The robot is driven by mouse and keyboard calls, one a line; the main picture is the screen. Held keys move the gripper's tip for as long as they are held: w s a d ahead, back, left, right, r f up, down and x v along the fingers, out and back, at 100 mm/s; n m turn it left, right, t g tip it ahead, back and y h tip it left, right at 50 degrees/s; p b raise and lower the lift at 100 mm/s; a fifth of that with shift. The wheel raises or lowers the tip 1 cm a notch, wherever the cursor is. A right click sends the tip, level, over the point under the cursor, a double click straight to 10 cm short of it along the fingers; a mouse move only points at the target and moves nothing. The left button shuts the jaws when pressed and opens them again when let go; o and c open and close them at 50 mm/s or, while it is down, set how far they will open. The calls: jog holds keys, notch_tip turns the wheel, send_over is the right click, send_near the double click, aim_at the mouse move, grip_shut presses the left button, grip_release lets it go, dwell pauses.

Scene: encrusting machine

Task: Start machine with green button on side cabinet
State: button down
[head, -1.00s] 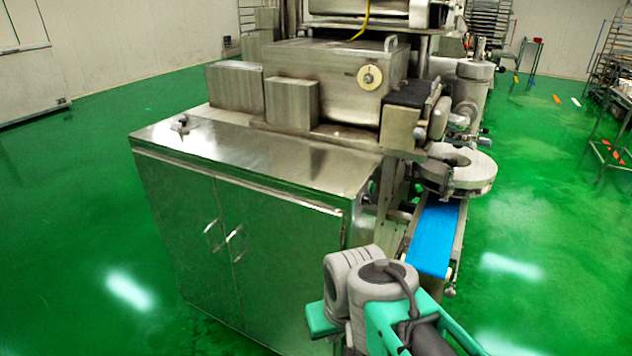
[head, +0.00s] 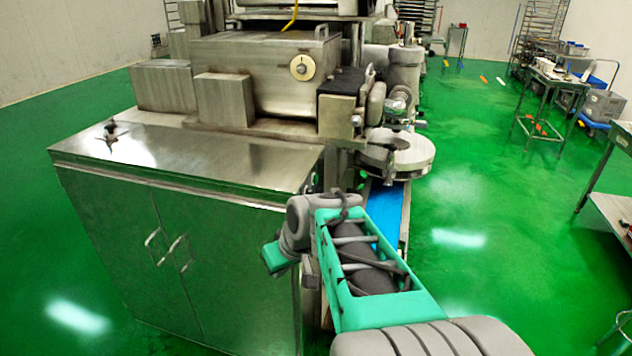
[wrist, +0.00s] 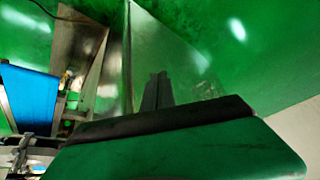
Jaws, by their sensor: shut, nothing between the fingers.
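I cannot make out a green button in either view. In the wrist view, my gripper (wrist: 158,77) shows two dark fingers close together, shut and empty. Reflective steel panels (wrist: 165,55) lie beyond the fingers; I cannot tell the gap to them. In the head view my arm reaches to the cabinet's right side, and the fingers are hidden.
The blue conveyor belt (head: 386,208) runs just right of the cabinet, and it also shows in the wrist view (wrist: 30,95). The machine body (head: 260,75) rises behind the cabinet. A metal table (head: 612,190) stands at the right edge. Green floor lies open between.

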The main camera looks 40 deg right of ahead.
aim_at(316, 179)
jog(key=w+d+r+t, duration=0.1)
jog(key=w+d+t, duration=0.1)
jog(key=d, duration=0.7)
jog(key=w+d+r+t, duration=0.1)
jog(key=d+t, duration=0.1)
jog(key=d, duration=0.8)
jog(key=d+r+n+t+h, duration=0.2)
jog(key=d+r+n+t, duration=0.2)
jog(key=d+r, duration=0.4)
jog(key=shift+s+d+n+t+b, duration=0.2)
jog(key=shift+s+n+t+b, duration=0.15)
jog(key=shift+t, duration=0.25)
jog(key=shift+w, duration=0.1)
jog(key=w+a+p, duration=0.1)
jog(key=w+a, duration=0.4)
jog(key=w, duration=0.2)
jog(key=shift+a, duration=0.2)
jog(key=shift+f, duration=0.15)
